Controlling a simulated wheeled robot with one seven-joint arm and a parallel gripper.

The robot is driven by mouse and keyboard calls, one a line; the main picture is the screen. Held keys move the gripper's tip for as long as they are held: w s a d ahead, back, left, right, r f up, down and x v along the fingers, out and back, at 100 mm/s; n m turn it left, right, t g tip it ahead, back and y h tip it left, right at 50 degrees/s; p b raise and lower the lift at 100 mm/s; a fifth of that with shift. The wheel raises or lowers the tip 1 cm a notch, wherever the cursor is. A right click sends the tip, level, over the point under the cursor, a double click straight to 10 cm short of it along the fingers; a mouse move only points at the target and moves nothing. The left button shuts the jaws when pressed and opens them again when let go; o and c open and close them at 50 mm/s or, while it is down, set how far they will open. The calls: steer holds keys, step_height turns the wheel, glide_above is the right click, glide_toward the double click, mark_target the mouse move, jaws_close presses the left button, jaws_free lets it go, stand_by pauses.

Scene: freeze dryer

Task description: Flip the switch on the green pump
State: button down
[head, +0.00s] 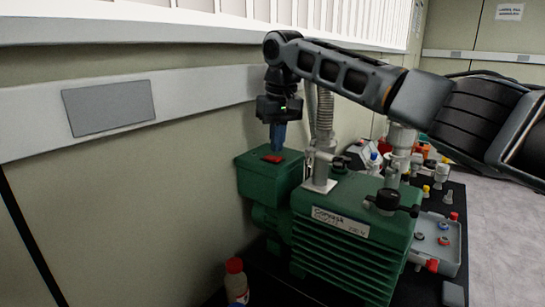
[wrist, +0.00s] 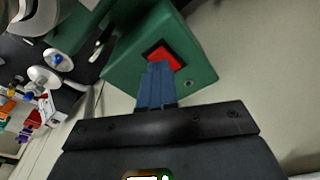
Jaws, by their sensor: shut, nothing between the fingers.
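The green pump (head: 355,215) stands on a dark surface, with a smaller green box (head: 258,180) at its left back. A red switch (head: 272,159) sits on top of that box. In the wrist view the red switch (wrist: 172,58) shows on the green box (wrist: 195,75), partly hidden behind my fingertips. My gripper (head: 279,148) points down just above the switch, its blue fingers shut together and empty. In the wrist view my gripper (wrist: 157,68) ends at the switch's edge; I cannot tell whether it touches.
A ribbed hose and metal fittings (head: 325,130) rise beside my gripper, right of the box. A red-capped bottle (head: 236,280) stands at the front left. Several small colored fittings and a grey box (head: 437,240) are on the right. The wall is close behind.

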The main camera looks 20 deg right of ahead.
mark_target(277, 158)
steer(key=shift+f, duration=0.85)
stand_by(1.0)
steer(key=shift+r, duration=3.55)
steer(key=shift+s, duration=0.1)
